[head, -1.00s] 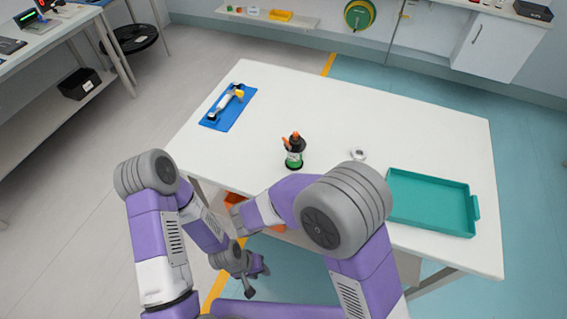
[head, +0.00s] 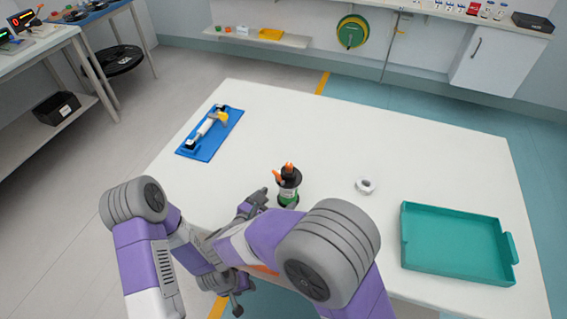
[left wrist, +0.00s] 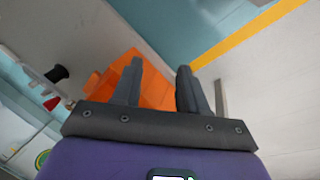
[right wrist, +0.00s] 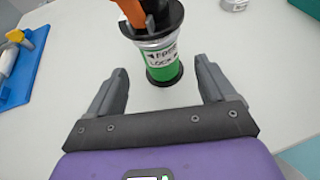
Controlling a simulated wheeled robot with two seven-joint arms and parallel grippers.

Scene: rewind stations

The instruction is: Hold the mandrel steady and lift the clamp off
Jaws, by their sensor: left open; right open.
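The mandrel (head: 288,196), a dark upright post with a green and white labelled band, stands on the white table near its front edge. The label reads FREE and LOCK in the right wrist view (right wrist: 163,62). The clamp (head: 287,172), black with orange parts, sits on its top; its upper end is cut off in the right wrist view. My right gripper (head: 257,200) is open and empty, just left of the mandrel, its fingers pointing towards it. My left gripper (head: 236,292) is open and empty, low at the table's front edge, partly hidden by my arms.
A teal tray (head: 457,277) lies at the table's right. A small white ring-like part (head: 365,186) lies right of the mandrel. A blue mat (head: 222,133) with a white and yellow tool is at the far left. An orange bin (left wrist: 150,88) is below the table.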

